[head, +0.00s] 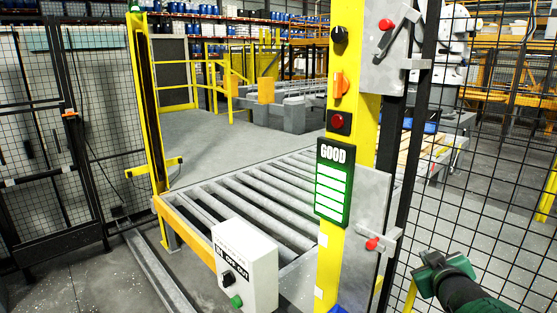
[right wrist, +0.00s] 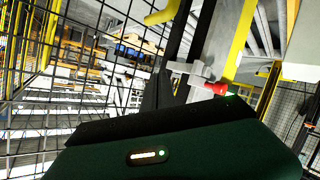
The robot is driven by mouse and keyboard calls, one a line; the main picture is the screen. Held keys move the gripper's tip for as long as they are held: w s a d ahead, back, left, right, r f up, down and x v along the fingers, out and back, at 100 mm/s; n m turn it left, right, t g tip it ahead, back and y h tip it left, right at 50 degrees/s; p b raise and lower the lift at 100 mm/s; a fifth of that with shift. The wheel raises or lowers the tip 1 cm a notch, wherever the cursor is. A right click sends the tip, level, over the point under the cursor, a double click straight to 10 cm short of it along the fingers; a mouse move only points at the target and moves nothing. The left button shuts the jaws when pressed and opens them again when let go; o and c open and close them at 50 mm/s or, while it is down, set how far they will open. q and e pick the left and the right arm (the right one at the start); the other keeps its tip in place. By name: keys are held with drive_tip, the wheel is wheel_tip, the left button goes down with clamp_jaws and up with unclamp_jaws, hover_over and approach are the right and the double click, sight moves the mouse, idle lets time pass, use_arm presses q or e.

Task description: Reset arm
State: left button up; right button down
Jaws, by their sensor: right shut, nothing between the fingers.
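My right gripper (head: 424,276) shows at the lower right of the head view, dark with green parts, its arm coming in from the bottom right corner. It is shut and empty, beside the yellow post (head: 345,160) and in front of the black mesh fence. In the right wrist view my green wrist housing fills the bottom. Beyond it is a latch with a red knob (right wrist: 219,88). The same kind of red-knobbed latch (head: 374,243) sits low on the post in the head view. My left gripper is in neither view.
A roller conveyor (head: 236,200) lies beyond the post. A white control box (head: 245,266) stands at its near end. Mesh fence panels (head: 500,150) stand at the right and left. Grey floor (head: 215,140) is open behind.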

drive_tip(key=s+a+f+m+g+y+b, duration=0.1)
drive_tip(key=s+a+f+g, duration=0.1)
drive_tip(key=s+a+f, duration=0.3)
drive_tip(key=s+a+f+g+y, duration=0.1)
drive_tip(key=s+a+f+g, duration=0.15)
drive_tip(key=f, duration=0.55)
drive_tip(key=s+a+f+m+g+b, duration=0.1)
drive_tip(key=s+a+f, duration=0.3)
drive_tip(key=f, duration=0.2)
drive_tip(key=s+a+f+g+y, duration=0.1)
drive_tip(key=s+a+f+g, duration=0.1)
drive_tip(key=s+f, duration=0.3)
drive_tip(key=s+a+f+g+b, duration=0.1)
drive_tip(key=s+a+f+g, duration=0.2)
drive_tip(key=s, duration=0.7)
wheel_tip(320, 180, down, 2)
drive_tip(key=shift+a+f+m+y+b, duration=0.15)
drive_tip(key=shift+a+m+y+b, duration=0.2)
drive_tip(key=shift+a, duration=0.55)
drive_tip(key=shift+a, duration=0.15)
drive_tip(key=shift+w, duration=0.1)
